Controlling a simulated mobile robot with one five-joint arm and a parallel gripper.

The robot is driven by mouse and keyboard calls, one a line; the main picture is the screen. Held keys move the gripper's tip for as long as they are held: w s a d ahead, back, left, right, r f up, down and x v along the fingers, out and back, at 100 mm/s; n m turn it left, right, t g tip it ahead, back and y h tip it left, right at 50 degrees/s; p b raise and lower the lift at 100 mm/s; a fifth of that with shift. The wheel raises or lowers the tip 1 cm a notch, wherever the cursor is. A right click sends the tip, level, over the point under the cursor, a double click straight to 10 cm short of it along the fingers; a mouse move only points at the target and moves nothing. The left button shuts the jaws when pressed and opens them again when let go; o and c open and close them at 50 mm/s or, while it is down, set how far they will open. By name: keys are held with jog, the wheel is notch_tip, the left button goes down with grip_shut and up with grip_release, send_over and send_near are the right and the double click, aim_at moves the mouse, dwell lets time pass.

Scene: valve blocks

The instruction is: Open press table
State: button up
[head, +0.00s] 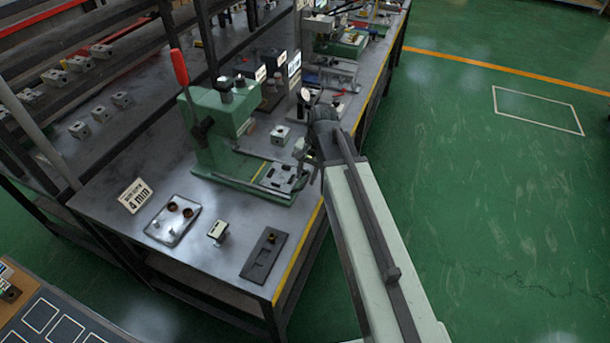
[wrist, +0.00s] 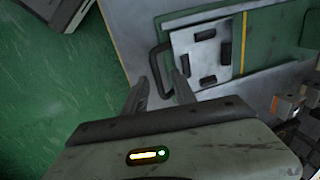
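The green press (head: 225,125) with a red lever (head: 179,68) stands on the workbench. Its press table, a light metal plate with dark slots (head: 285,176), sits on the green base at the bench's front edge. In the wrist view the plate (wrist: 206,70) carries a dark U-shaped handle (wrist: 154,66) on its left side. My gripper (wrist: 160,88) is open, its two fingers apart just below the handle. The handle's lower end shows between the fingertips; I cannot tell the depth between them. In the head view my gripper (head: 309,165) is beside the plate, partly hidden by my arm.
The grey workbench (head: 130,172) also holds a "4 mm" sign (head: 135,196), a metal tray (head: 160,232), a small block (head: 217,231) and a dark flat fixture (head: 266,257). Another block (head: 280,135) stands behind the plate. Green floor is open at the right.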

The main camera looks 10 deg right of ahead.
notch_tip(320, 180, up, 8)
jog(key=d+p, duration=0.1)
jog(key=p, duration=0.6)
jog(key=shift+s+f+p, duration=0.2)
jog(key=shift+s+p, duration=0.15)
jog(key=shift+s, duration=0.05)
jog(key=shift+d, duration=0.1)
jog(key=shift+s, duration=0.1)
jog(key=s+d+n+g+h, duration=0.1)
jog(key=s+d+n, duration=0.2)
jog(key=s+n, duration=0.3)
jog(key=s, duration=0.2)
jog(key=shift+s+f+h, duration=0.2)
jog(key=shift+s+h, duration=0.1)
